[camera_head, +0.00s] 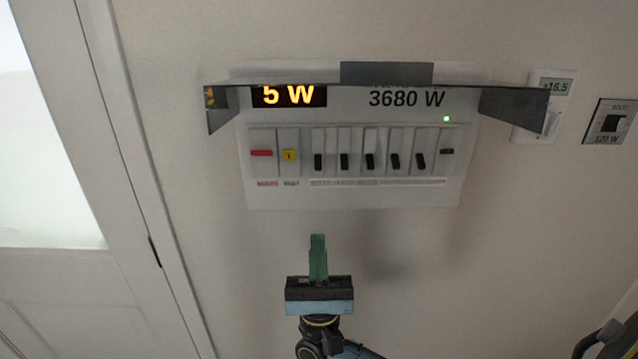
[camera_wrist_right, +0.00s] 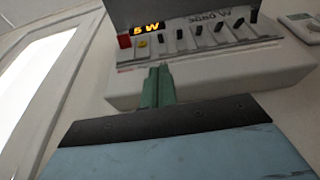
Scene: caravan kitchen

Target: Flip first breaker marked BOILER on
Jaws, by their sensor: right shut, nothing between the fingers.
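The white breaker panel (camera_head: 352,198) is on the wall, with a row of switches under a lifted grey cover (camera_head: 386,74). At its left are a red switch (camera_head: 261,153) and a yellow button (camera_head: 290,155). Several black breaker levers follow, the leftmost (camera_head: 318,162) hanging low. The breaker labels are too small to read, so I cannot tell which is BOILER. My right gripper (camera_head: 317,238) is shut and empty, its green fingers pointing up below the panel, roughly under the leftmost black lever. In the right wrist view the fingertips (camera_wrist_right: 159,72) appear just below the switch row, apart from the levers.
The panel display (camera_head: 289,95) reads 5 W, beside 3680 W, and a green light (camera_head: 446,118) is lit. A thermostat (camera_head: 552,88) and a 120 W switch plate (camera_head: 609,122) are at the right. A door (camera_head: 95,270) is at the left. The wall below the panel is clear.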

